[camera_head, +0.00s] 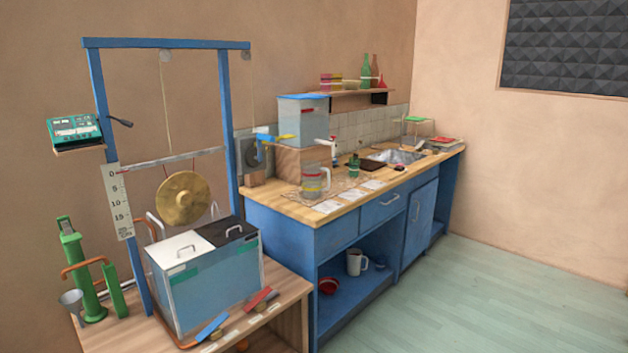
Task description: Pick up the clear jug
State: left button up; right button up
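The clear jug (316,181) stands upright on the wooden counter (275,193), near its left end. It is see-through and has a handle at its right side. It stands in front of a brown block (290,160) and below a tank with a blue rim (303,117). Neither of my grippers shows in the head view.
A white jug (354,262) stands on the lower shelf beside a red bowl (328,286). White sheets (327,207) lie along the counter's front. A blue frame (228,120) with a hanging gong (183,198) stands left. The floor (470,300) at right is clear.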

aim_at(311, 171)
jog(key=u, duration=0.65)
jog(key=i+l+u, duration=0.15)
jog(key=l+u, duration=0.6)
jog(key=i+l+u, duration=0.1)
jog(key=l+u, duration=0.3)
jog(key=j, duration=0.1)
